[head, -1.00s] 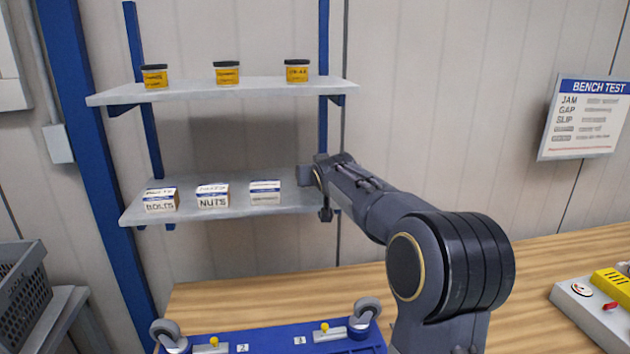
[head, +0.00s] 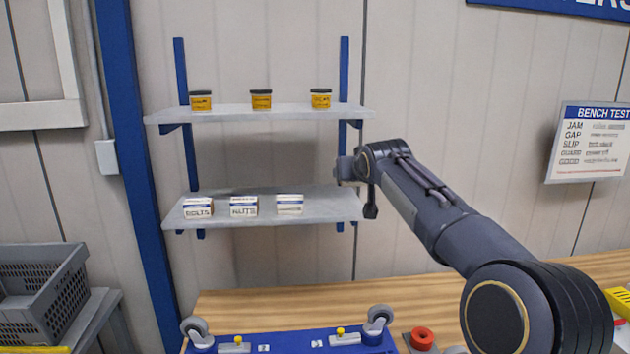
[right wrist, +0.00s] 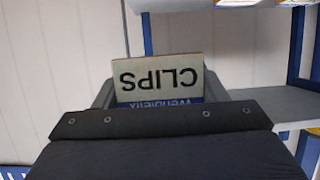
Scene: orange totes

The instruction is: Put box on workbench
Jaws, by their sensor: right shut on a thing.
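In the right wrist view a small box (right wrist: 158,78) shows upside-down "CLIPS" lettering and a blue band. My right gripper (right wrist: 158,92) is shut on it, with a grey finger at each side. In the head view my right arm reaches to the right end of the lower shelf. Its far end (head: 347,169) is small there, and the box cannot be made out. The wooden workbench (head: 440,296) lies below the shelves, partly covered by my arm. My left gripper is out of view.
The lower shelf (head: 335,205) holds a BOLTS box (head: 198,208), a NUTS box (head: 243,207) and a third box (head: 289,205). The upper shelf (head: 290,112) holds three yellow jars. A blue wheeled frame (head: 290,345) stands at the bench's front. A grey crate (head: 60,290) stands left.

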